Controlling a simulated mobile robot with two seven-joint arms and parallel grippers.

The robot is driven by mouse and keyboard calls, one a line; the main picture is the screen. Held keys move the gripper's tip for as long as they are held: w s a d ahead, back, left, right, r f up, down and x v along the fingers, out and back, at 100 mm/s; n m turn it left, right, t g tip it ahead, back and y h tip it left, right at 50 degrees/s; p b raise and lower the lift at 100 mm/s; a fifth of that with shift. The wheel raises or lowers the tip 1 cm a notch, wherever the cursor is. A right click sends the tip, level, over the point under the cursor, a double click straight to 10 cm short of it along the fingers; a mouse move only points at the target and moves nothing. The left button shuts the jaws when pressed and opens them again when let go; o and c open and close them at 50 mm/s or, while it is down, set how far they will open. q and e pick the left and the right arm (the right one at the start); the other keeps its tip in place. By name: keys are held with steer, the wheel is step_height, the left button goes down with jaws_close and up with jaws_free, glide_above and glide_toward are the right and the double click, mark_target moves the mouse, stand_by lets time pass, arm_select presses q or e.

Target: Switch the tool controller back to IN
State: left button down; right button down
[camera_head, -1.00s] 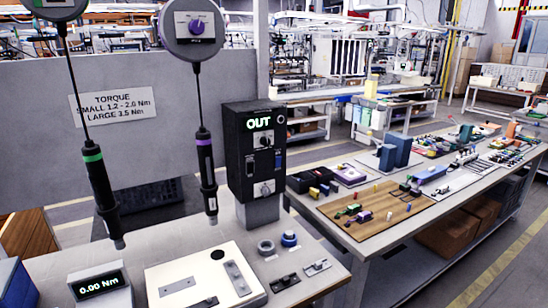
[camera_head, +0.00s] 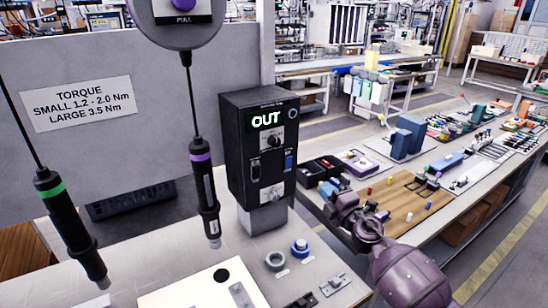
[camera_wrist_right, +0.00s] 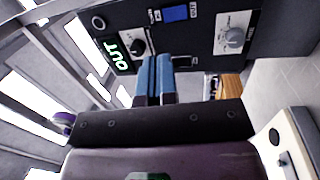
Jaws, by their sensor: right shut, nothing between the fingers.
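The black tool controller box (camera_head: 236,150) stands on a grey post at the back of the bench. Its green display (camera_head: 266,120) reads OUT. A knob (camera_head: 276,141) sits below the display, and a second silver knob (camera_head: 272,195) is near the bottom. A blue switch (camera_head: 289,161) is on the right of its face. My right gripper (camera_head: 327,189) is right of the box, apart from it. In the right wrist view its blue fingers (camera_wrist_right: 154,60) are together and empty, with the controller face (camera_wrist_right: 195,45) beyond them. My left gripper is out of view.
Two hanging screwdrivers, one with a green band (camera_head: 70,225) and one with a purple band (camera_head: 203,190), are left of the box. A blue-topped round part (camera_head: 299,246) and a grey ring (camera_head: 275,260) sit on the bench in front. A parts table stands at right.

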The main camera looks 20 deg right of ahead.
mark_target(290, 160)
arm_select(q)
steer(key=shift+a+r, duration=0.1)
arm_select(e)
steer(key=shift+w+a+f+n+y, duration=0.3)
steer(key=shift+a+n+y, duration=0.1)
steer(key=shift+a+n, duration=0.2)
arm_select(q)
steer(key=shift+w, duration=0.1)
arm_select(e)
steer(key=shift+w, duration=0.1)
steer(key=x, duration=0.4)
steer(key=b+x, duration=0.1)
steer(key=x, duration=0.3)
steer(key=b+x, duration=0.1)
steer(key=x, duration=0.2)
steer(key=shift+w+a+f, duration=0.15)
steer(key=shift+w+f, duration=0.05)
steer(key=shift+w, duration=0.2)
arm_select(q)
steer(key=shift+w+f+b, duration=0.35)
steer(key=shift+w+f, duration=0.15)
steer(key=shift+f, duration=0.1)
arm_select(e)
steer(key=shift+x, duration=1.05)
